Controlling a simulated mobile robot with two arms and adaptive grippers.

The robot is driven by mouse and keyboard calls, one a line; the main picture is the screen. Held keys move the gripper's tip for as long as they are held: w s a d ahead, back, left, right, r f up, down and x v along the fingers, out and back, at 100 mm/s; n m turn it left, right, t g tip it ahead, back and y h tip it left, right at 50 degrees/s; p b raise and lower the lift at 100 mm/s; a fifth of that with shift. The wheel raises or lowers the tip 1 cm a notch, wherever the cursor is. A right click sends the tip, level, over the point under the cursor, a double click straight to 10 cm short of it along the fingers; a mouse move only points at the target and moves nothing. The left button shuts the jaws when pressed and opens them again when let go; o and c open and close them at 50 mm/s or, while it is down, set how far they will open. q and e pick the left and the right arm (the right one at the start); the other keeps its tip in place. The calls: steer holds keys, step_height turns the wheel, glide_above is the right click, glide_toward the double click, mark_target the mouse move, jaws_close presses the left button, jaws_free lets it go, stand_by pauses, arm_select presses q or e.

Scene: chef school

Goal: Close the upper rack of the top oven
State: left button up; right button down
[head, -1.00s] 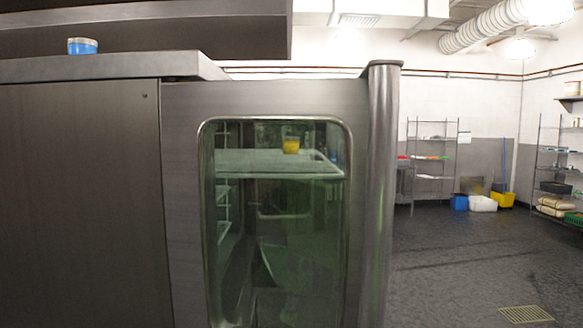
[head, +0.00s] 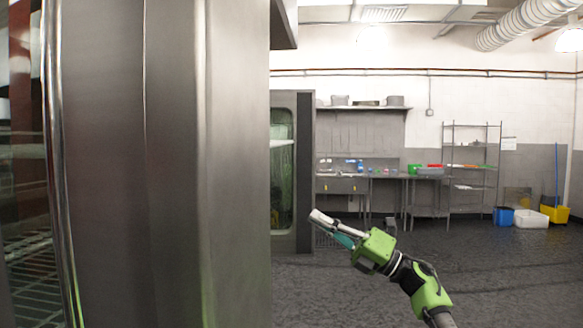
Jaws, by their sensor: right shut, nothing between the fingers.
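At the left edge, close to me, is part of a steel oven (head: 170,170); its steel front fills much of the left half. Left of a bright vertical metal edge, a wire rack (head: 32,265) shows low in a dark interior. A pale shelf-like edge (head: 20,152) shows higher up there. I cannot tell which is the upper rack or how far either is out. My left gripper is not in view.
A greenish glass panel in a steel frame (head: 304,170) stands behind the steel front. Farther back are a steel table (head: 345,185), a wall shelf (head: 365,107), a wire shelf unit (head: 470,168) and yellow (head: 554,214) and white bins (head: 530,218). The floor (head: 510,275) at right is clear.

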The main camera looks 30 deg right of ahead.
steer(key=s+a+r+n+g+y+b, duration=0.25)
steer(key=s+r+n+g, duration=0.25)
steer(key=s+r+n, duration=0.6)
steer(key=n+h, duration=0.1)
steer(key=n, duration=0.1)
glide_toward(275, 145)
steer(key=shift+g, duration=0.4)
steer(key=p+x, duration=0.1)
steer(key=x, duration=0.1)
steer(key=p+x, duration=0.4)
steer(key=shift+d+r, duration=0.15)
steer(key=shift+r, duration=0.15)
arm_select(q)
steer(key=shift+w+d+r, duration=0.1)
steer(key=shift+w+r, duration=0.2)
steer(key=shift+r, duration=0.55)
arm_select(e)
steer(key=shift+w+a, duration=0.4)
steer(key=shift+a, duration=0.05)
